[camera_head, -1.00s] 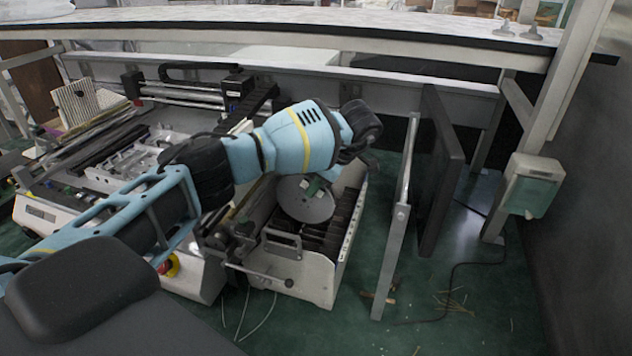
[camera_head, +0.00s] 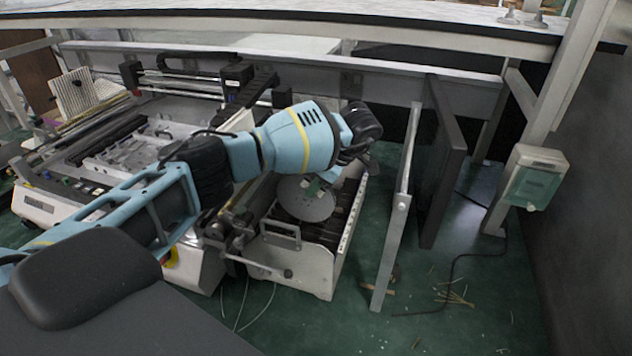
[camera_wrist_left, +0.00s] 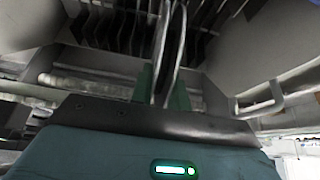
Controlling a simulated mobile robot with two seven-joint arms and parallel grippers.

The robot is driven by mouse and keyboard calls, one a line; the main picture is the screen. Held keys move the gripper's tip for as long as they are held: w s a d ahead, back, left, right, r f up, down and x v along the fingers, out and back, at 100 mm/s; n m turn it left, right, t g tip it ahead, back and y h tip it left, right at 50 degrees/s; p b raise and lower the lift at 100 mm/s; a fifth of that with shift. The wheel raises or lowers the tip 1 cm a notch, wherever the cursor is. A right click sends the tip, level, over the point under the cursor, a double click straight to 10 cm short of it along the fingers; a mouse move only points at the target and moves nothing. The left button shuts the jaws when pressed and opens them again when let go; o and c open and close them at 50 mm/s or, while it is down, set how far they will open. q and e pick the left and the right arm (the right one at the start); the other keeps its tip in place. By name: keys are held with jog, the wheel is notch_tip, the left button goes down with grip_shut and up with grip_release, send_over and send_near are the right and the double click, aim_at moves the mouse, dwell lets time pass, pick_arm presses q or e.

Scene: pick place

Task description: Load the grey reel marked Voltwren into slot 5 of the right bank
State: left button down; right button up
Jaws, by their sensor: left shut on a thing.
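My left gripper (camera_head: 318,183) is shut on a grey reel (camera_head: 304,201), a flat disc held on edge over the feeder bank (camera_head: 290,262). The bank is a pale open-topped box with dark upright dividers. In the left wrist view, the reel (camera_wrist_left: 165,45) shows as thin, nearly upright rims between green fingers (camera_wrist_left: 163,88), in front of the dark dividers (camera_wrist_left: 120,30). The reel's lower edge overlaps the dividers in the head view; I cannot tell whether it is inside a slot. No Voltwren marking or slot number is legible. My right gripper is out of view.
A machine (camera_head: 120,165) with rails stands left of the bank. A metal post (camera_head: 396,230) and dark upright panel (camera_head: 440,165) stand to its right. A long table (camera_head: 250,27) spans above and behind. Green floor (camera_head: 340,325) is open in front of the bank, with loose cables.

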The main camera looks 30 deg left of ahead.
aim_at(311, 213)
pick_arm(q)
jog(key=shift+f, duration=1.4)
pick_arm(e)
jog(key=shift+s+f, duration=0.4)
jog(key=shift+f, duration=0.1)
pick_arm(q)
jog(key=shift+f+b, duration=0.15)
jog(key=shift+b, duration=0.15)
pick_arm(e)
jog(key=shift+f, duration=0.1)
pick_arm(q)
jog(key=shift+f, duration=0.35)
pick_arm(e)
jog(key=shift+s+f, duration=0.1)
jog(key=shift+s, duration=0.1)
pick_arm(q)
jog(key=shift+f+b, duration=0.55)
jog(key=shift+f, duration=1.3)
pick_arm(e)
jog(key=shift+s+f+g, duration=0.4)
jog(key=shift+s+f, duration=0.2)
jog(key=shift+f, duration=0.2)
pick_arm(q)
jog(key=c, duration=1.3)
grip_release()
jog(key=shift+o, duration=0.5)
jog(key=shift+o, duration=1.3)
